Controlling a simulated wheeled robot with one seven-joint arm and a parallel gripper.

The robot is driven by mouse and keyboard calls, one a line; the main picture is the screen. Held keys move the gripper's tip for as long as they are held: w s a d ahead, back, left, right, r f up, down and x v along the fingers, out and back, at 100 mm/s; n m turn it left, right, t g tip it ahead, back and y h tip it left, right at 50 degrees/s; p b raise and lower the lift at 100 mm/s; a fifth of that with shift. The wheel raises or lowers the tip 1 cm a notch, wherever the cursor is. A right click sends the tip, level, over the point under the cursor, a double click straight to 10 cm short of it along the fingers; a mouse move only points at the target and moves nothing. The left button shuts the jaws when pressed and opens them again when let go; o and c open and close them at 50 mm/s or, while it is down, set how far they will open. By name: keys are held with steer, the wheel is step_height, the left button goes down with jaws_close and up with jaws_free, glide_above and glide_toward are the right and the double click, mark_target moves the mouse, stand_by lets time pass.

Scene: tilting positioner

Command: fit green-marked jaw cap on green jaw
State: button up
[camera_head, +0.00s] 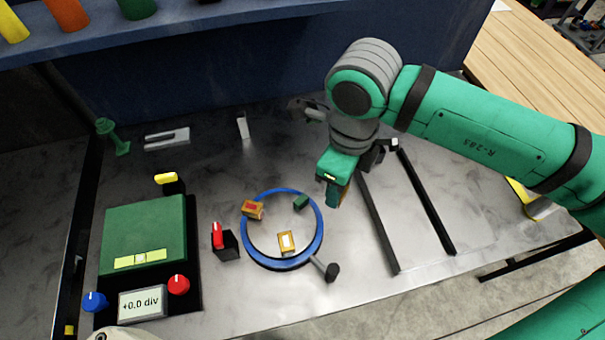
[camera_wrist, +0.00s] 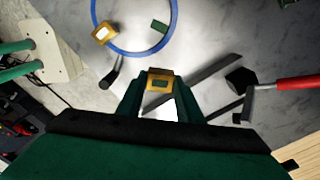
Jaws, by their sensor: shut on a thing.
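My gripper (camera_head: 334,197) is shut on an orange jaw cap (camera_wrist: 160,73) with a green mark, seen between the fingertips in the wrist view. In the head view the cap is mostly hidden by my gripper, just right of the blue ring (camera_head: 321,226). The bare green jaw (camera_head: 301,202) sits at the ring's upper right and also shows in the wrist view (camera_wrist: 159,26). My gripper and the held cap are apart from it. An orange cap with a red mark (camera_head: 252,210) is at the ring's left, and one with a white mark (camera_head: 287,241) at its lower part.
A dark-knobbed handle (camera_head: 332,271) sticks out from the ring's lower right. Two dark rails (camera_head: 378,225) lie to the right. A red-topped block (camera_head: 227,242) stands left of the ring, beside a green box (camera_head: 145,235) with knobs and a display reading +0.0 div.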

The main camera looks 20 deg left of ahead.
steer(key=a+m, duration=0.1)
steer(key=a, duration=0.1)
steer(key=a+m, duration=0.1)
steer(key=a, duration=0.2)
steer(key=a+f+m, duration=0.1)
steer(key=a, duration=0.1)
steer(key=shift+a+f, duration=0.1)
steer(key=shift+a, duration=0.3)
steer(key=shift+w, duration=0.15)
steer(key=shift+s, duration=0.2)
steer(key=shift+w+f, duration=0.1)
steer(key=shift+f, duration=1.85)
steer(key=shift+f, duration=0.15)
